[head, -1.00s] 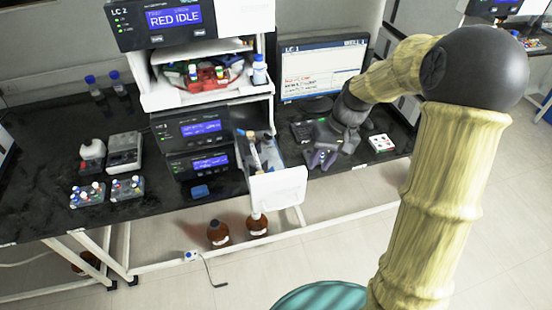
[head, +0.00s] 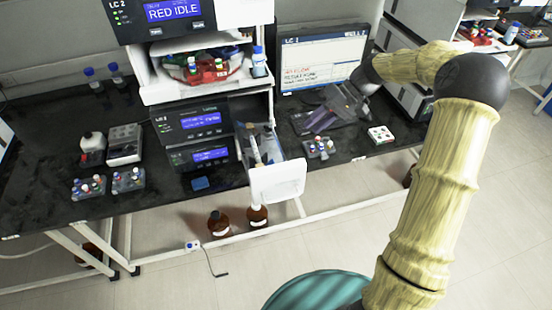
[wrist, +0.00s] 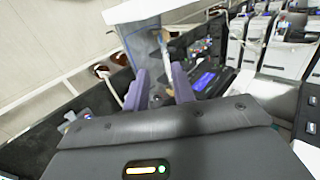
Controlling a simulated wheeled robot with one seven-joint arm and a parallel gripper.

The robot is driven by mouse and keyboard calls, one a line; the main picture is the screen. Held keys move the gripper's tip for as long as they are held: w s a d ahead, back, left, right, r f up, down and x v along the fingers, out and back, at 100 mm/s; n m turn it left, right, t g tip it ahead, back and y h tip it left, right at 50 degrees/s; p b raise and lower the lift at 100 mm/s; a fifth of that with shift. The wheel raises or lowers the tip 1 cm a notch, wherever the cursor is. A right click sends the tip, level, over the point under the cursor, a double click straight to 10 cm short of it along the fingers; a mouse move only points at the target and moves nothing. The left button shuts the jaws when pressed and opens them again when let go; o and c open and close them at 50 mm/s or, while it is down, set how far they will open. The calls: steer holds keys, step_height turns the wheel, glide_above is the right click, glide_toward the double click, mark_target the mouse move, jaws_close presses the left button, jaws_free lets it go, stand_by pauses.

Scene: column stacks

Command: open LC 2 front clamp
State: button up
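The LC 2 stack has a top module (head: 150,15) whose display reads RED IDLE. Low on its right side a compartment stands pulled out, with a white front panel (head: 278,182). Inside it is a slim pale, tan-tipped part (head: 255,150); I cannot make out the front clamp itself. My gripper (head: 318,122) is to the right of this compartment, in front of the monitor, apart from it. In the wrist view its two purple fingers (wrist: 160,82) are spread with nothing held. The white panel (wrist: 160,10) and the tan part (wrist: 166,46) show beyond them.
A monitor (head: 323,62) stands behind my gripper. A vial rack (head: 318,148) and a small white box (head: 380,134) lie on the black bench at right. Two brown bottles (head: 218,223) stand below the bench. Vial racks (head: 88,187) lie at left.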

steer(key=p+x, duration=0.4)
steer(key=x, duration=1.2)
steer(key=shift+s+a+f+p, duration=0.1)
steer(key=shift+a+f+p, duration=0.1)
steer(key=shift+a+p, duration=0.1)
jaws_close()
